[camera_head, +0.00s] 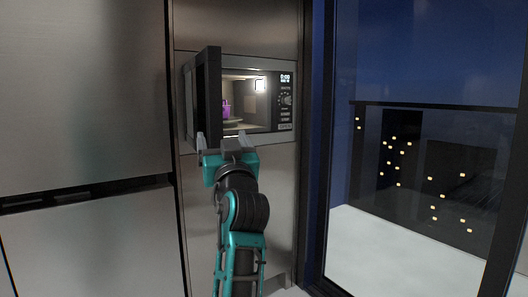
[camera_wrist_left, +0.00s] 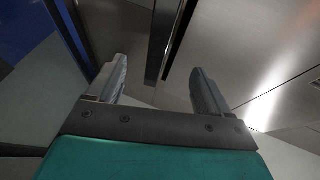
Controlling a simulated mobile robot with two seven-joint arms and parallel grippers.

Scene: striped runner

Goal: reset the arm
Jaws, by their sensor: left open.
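My left gripper (camera_head: 221,141) is in front of the microwave's lower part in the head view, with its teal arm below it. In the left wrist view its two fingers (camera_wrist_left: 155,85) stand wide apart, with nothing between them that they hold. The microwave (camera_head: 285,142) is built into the metal wall, and its dark door (camera_head: 208,95) stands open at the left. A purple object (camera_head: 226,110) sits inside the lit cavity. I cannot tell whether the gripper touches the microwave. My right gripper is in neither view.
A large metal cabinet or fridge front (camera_head: 85,100) fills the left. A glass door or window with a dark frame (camera_head: 335,150) is at the right, with a balcony and city lights beyond it. The open microwave door sticks out near my gripper.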

